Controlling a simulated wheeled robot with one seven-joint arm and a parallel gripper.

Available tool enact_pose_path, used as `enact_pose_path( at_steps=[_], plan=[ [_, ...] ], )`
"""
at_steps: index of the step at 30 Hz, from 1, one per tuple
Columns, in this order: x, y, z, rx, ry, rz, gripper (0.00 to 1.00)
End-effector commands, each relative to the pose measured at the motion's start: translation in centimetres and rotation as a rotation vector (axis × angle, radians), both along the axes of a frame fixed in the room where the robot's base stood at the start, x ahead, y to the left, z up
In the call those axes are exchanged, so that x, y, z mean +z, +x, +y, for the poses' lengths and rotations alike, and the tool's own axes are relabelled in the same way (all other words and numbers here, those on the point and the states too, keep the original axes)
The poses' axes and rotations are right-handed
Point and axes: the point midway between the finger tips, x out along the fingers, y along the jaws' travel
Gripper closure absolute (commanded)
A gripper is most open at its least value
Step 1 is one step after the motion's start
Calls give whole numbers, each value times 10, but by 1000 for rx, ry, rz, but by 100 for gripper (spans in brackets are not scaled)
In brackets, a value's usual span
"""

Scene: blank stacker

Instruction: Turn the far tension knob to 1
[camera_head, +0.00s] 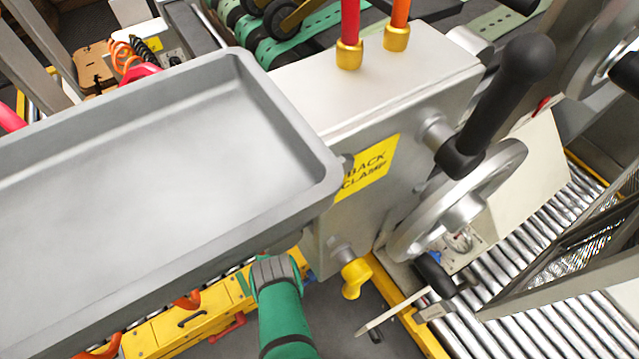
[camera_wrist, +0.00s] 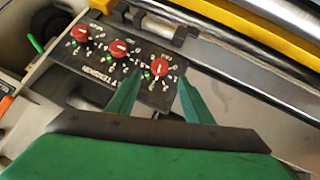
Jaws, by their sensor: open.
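In the wrist view, three red tension knobs sit in a row on a dark panel (camera_wrist: 115,65) with upside-down lettering. They are the left knob (camera_wrist: 81,33), the middle knob (camera_wrist: 119,48) and the right knob (camera_wrist: 159,67). Each has a pale pointer mark and a ring of small numbers, too small to read surely. A green light shows near each knob. My gripper (camera_wrist: 160,84) is open, with its green fingers on either side of the right knob, apart from it in the picture. I cannot tell which knob is the far one. The head view does not show the knobs.
A yellow rail (camera_wrist: 270,20) and metal bars run beside the panel. In the head view, a grey tray (camera_head: 130,180) and a machine block with a yellow back clamp label (camera_head: 368,168) stand by my green arm. A handwheel (camera_head: 480,205) and rollers (camera_head: 570,300) are at right.

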Motion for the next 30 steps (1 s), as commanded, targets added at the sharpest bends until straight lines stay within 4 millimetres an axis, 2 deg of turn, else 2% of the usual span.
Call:
enact_pose_path(
  at_steps=[3,9,22,30],
  plan=[
    [12,-4,14,1,1,-2,53],
    [23,-8,25,0,1,1,53],
    [23,-10,25,-1,9,-10,53],
    [23,-22,19,0,99,-142,53]
  ],
)
